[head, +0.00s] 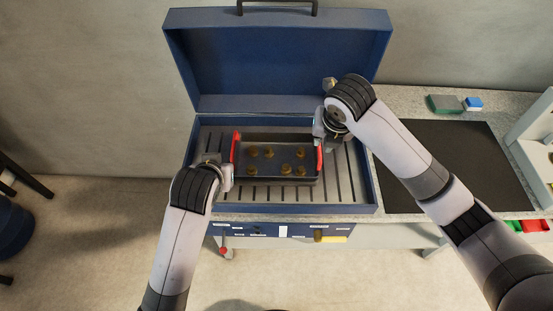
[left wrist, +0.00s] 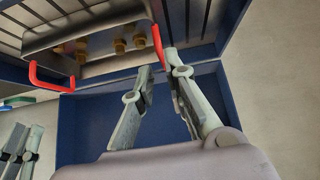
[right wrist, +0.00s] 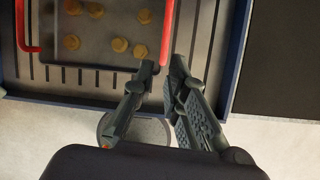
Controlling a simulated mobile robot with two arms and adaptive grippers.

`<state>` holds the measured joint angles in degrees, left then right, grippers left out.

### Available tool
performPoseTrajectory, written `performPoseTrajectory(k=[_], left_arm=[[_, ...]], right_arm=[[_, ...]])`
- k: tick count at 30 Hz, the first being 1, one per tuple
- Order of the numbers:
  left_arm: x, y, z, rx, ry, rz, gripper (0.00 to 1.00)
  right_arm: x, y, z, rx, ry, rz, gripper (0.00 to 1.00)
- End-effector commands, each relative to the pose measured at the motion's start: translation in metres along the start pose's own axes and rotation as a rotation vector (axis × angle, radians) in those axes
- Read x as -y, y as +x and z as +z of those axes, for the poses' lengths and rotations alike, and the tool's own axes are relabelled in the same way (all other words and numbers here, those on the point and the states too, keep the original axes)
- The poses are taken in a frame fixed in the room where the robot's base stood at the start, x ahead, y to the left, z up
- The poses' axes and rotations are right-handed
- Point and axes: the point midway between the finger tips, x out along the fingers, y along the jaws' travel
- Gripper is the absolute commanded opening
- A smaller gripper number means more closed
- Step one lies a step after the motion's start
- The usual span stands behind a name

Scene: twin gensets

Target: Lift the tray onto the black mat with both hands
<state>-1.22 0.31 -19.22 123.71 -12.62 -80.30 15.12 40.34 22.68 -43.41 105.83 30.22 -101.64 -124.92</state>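A dark grey tray (head: 278,180) with red handles at both ends and several brass-coloured pieces (head: 267,154) in it sits inside the open blue case. My left gripper (head: 227,172) is at the left red handle (head: 235,147). In the left wrist view its fingers (left wrist: 163,62) are apart, with the handle's end near the gap. My right gripper (head: 321,143) is at the right red handle (head: 319,160). In the right wrist view its fingers (right wrist: 163,66) are apart, with the handle (right wrist: 168,32) reaching to the gap. The black mat (head: 455,155) lies to the right, bare where seen.
The blue case (head: 280,209) has walls around the tray, and its lid (head: 278,60) stands open behind. A green-grey block (head: 445,104) and a blue block (head: 473,104) lie behind the mat. A light-coloured rack (head: 535,130) stands at the far right.

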Motion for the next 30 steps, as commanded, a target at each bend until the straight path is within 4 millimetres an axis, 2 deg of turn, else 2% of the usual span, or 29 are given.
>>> performPoseTrajectory(k=[1,4,17,23,30], left_arm=[[-0.002,0.001,-0.006,-0.011,-0.001,0.000,0.13],[-0.004,0.002,-0.011,-0.020,-0.003,0.000,0.13],[-0.004,0.007,-0.011,-0.020,-0.003,-0.001,0.13],[-0.004,0.037,-0.011,-0.019,-0.002,-0.002,0.13],[-0.004,0.085,-0.013,-0.018,-0.002,-0.002,0.13]], right_arm=[[0.002,-0.003,0.008,0.007,-0.050,-0.014,0.13],[0.004,-0.006,0.015,0.007,-0.110,-0.026,0.13],[0.004,0.000,0.015,0.006,-0.118,-0.027,0.13],[0.005,0.029,0.014,0.003,-0.117,-0.027,0.13],[0.006,0.078,0.014,0.003,-0.115,-0.028,0.13]])
